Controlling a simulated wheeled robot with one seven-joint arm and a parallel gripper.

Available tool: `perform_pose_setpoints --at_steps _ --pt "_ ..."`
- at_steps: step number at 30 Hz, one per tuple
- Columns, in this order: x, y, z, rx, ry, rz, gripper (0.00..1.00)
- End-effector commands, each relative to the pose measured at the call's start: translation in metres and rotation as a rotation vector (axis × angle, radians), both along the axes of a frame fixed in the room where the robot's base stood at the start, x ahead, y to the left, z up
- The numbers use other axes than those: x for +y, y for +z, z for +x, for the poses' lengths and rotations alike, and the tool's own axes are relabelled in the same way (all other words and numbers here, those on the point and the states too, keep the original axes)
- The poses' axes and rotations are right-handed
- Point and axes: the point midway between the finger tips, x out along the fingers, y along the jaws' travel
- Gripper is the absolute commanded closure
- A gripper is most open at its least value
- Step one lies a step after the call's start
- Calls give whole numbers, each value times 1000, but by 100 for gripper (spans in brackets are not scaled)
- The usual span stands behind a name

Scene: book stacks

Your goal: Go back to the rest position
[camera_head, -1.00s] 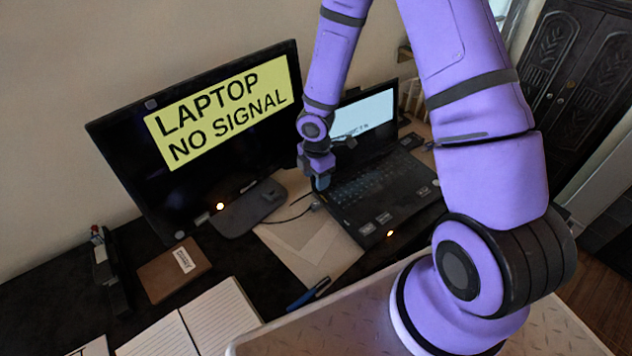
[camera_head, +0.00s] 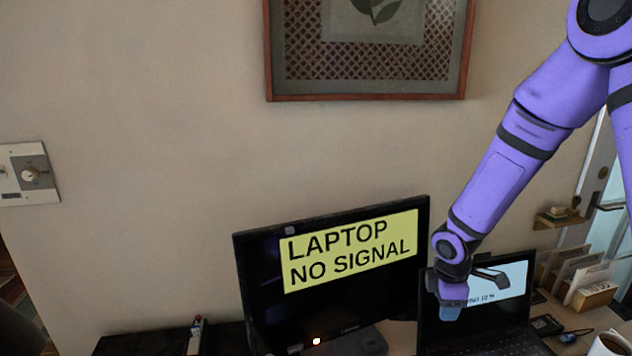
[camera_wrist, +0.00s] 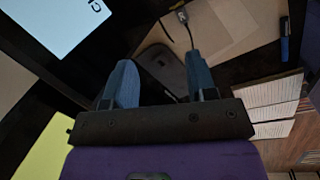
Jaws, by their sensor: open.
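My gripper (camera_head: 450,312) hangs from the purple arm in front of the laptop (camera_head: 488,345). In the wrist view my gripper (camera_wrist: 160,72) has its two blue-grey fingers apart with nothing between them. The laptop screen is lit, and the gripper covers part of it; it also shows at the upper left of the wrist view (camera_wrist: 48,25). The monitor (camera_head: 262,300) stands left of the gripper with a yellow "LAPTOP NO SIGNAL" panel. A cable with a connector (camera_wrist: 183,16) lies beyond the fingers, apart from them.
A framed picture (camera_head: 366,97) hangs on the wall above. A mug (camera_head: 608,345) and a wooden holder with papers (camera_head: 592,297) stand at the right. A blue pen (camera_wrist: 284,45) and an open notebook (camera_wrist: 270,105) lie on the desk. The wall space above the monitor is free.

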Motion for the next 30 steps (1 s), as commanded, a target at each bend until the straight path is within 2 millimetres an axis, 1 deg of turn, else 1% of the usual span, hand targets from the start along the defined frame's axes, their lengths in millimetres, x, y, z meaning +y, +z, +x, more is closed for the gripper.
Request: perform_pose_setpoints --at_steps 1,6,11,15,20,24,30 --pt "-3 20 -2 -27 -48 -8 48" --pt "-12 76 -15 -101 -234 -17 48" --pt "-19 125 -35 -168 -407 -3 48" --pt "-21 164 -58 -223 -556 27 48" --pt "-23 202 -87 -281 -722 81 48" --pt "-23 232 -117 -322 -861 143 48" --pt "-19 265 -162 -365 -1048 256 48"
